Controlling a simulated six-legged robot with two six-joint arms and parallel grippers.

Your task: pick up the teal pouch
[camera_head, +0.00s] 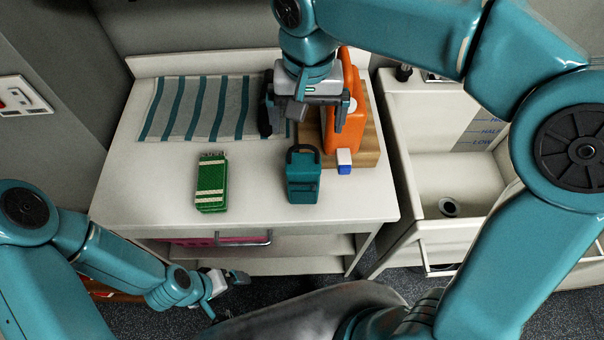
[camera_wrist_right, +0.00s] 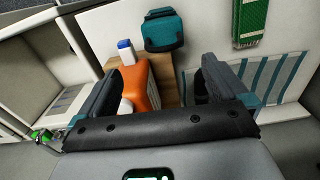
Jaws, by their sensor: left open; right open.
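The teal pouch (camera_head: 303,186) stands upright on the white table, with a dark handle loop on top. It also shows at the top of the right wrist view (camera_wrist_right: 163,32). My right gripper (camera_head: 303,128) hangs above the table, behind the pouch in the head view. Its jaws are open and apart from the pouch. In the right wrist view, its two fingers (camera_wrist_right: 161,72) stand wide, with the pouch beyond them. My left gripper (camera_head: 228,284) is low in front of the table, below the tabletop, open and well away from the pouch.
An orange jug (camera_head: 344,122) stands on a wooden board (camera_head: 368,143) close to my right gripper. A small white and blue block (camera_head: 344,162) is right of the pouch. A green bundle (camera_head: 211,183) lies left. A striped cloth (camera_head: 205,105) lies behind; a sink (camera_head: 440,170) is right.

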